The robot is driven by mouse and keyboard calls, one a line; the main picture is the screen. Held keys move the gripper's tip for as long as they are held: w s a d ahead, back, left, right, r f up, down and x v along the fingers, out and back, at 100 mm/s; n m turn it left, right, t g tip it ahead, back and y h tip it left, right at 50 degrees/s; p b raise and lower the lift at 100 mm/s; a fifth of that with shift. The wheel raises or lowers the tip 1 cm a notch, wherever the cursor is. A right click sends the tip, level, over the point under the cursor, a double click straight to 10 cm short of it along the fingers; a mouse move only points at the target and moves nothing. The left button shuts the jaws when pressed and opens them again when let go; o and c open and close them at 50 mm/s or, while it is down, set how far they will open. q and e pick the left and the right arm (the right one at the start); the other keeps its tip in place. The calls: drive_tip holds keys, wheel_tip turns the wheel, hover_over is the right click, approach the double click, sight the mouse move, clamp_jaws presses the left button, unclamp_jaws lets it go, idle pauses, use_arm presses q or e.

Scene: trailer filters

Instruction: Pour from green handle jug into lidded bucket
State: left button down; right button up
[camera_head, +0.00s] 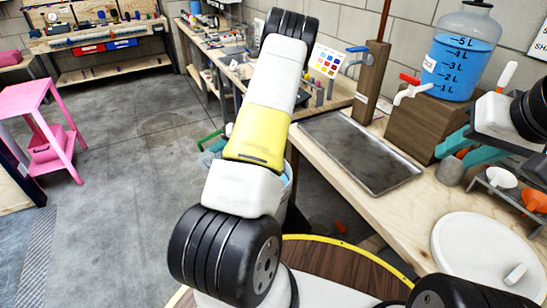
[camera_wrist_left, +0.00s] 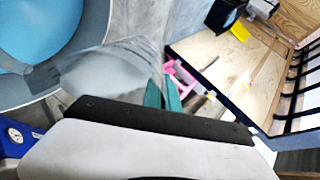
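In the head view the jug's bright green handle (camera_head: 207,138) and a bit of its clear body show left of my left arm. In the left wrist view the clear jug (camera_wrist_left: 115,72) is tilted, its mouth side by the rim of a grey bucket (camera_wrist_left: 97,22) with blue liquid inside. In the head view the bucket (camera_head: 287,182) is mostly hidden behind my arm. My left gripper's teal fingers (camera_wrist_left: 162,94) are close together at the jug; the grip itself is partly hidden. My right gripper (camera_head: 463,152) is open and empty over the bench.
A white round lid (camera_head: 480,250) lies on the workbench at right. A metal tray (camera_head: 360,150), a grey cup (camera_head: 450,172) and a water dispenser (camera_head: 462,55) on a wooden block are behind it. A pink cart (camera_head: 55,130) stands at left; the floor between is clear.

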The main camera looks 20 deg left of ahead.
sight(204, 154)
use_arm(q)
drive_tip(key=shift+w+d+f+y, duration=0.1)
drive_tip(key=shift+d+f+y, duration=0.3)
drive_tip(key=shift+y, duration=0.3)
idle(2.7)
drive_tip(key=shift+a, duration=0.1)
drive_tip(key=a+r+h, duration=0.1)
drive_tip(key=h, duration=0.2)
drive_tip(key=shift+s+a+r, duration=0.3)
drive_tip(key=shift+a+r, duration=0.05)
drive_tip(key=shift+f+t+h, duration=0.15)
drive_tip(key=shift+t+h, duration=0.15)
drive_tip(key=shift+h, duration=0.2)
drive_tip(key=shift+w+d+f, duration=0.1)
drive_tip(key=shift+f, duration=0.05)
drive_tip(key=shift+a+r+h, duration=0.55)
drive_tip(key=shift+r+h, duration=0.1)
drive_tip(key=shift+h, duration=0.15)
drive_tip(key=shift+s+a+r+t+h, duration=0.3)
drive_tip(key=shift+a+r+t+h, duration=0.15)
drive_tip(key=shift+a+h, duration=0.3)
drive_tip(key=shift+s+a+f+t+h, duration=0.1)
drive_tip(key=shift+a+f+t+h, duration=0.15)
drive_tip(key=shift+a+h, duration=0.45)
drive_tip(key=shift+s+a+f+t+h, duration=0.1)
drive_tip(key=shift+a+f+h, duration=0.15)
drive_tip(key=shift+h, duration=0.8)
drive_tip(key=shift+a+f+h, duration=0.15)
drive_tip(key=shift+a+h, duration=0.05)
drive_tip(key=shift+h, duration=0.7)
